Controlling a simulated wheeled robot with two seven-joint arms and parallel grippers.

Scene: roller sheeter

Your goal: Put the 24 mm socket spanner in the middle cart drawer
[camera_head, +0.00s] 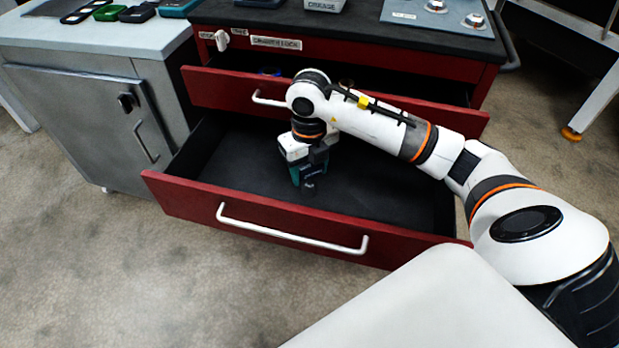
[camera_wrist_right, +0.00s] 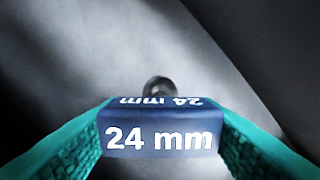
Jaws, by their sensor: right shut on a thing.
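The 24 mm socket spanner shows in the right wrist view as a dark blue block (camera_wrist_right: 158,142) marked "24 mm", with a round dark end beyond it. The teal fingers of my right gripper (camera_wrist_right: 160,130) are shut on its two sides. In the head view my right gripper (camera_head: 309,176) points down inside the wide-open red cart drawer (camera_head: 190,205), below a less open upper drawer (camera_head: 215,90). This wide-open drawer looks otherwise empty on its black floor. I cannot tell whether the spanner touches the floor. My left gripper is out of view.
The upper drawer overhangs the back of the open one and holds small items, partly hidden by my arm. A grey cabinet (camera_head: 75,110) stands at the left. The cart top (camera_head: 360,25) carries trays. A pale surface fills the lower right.

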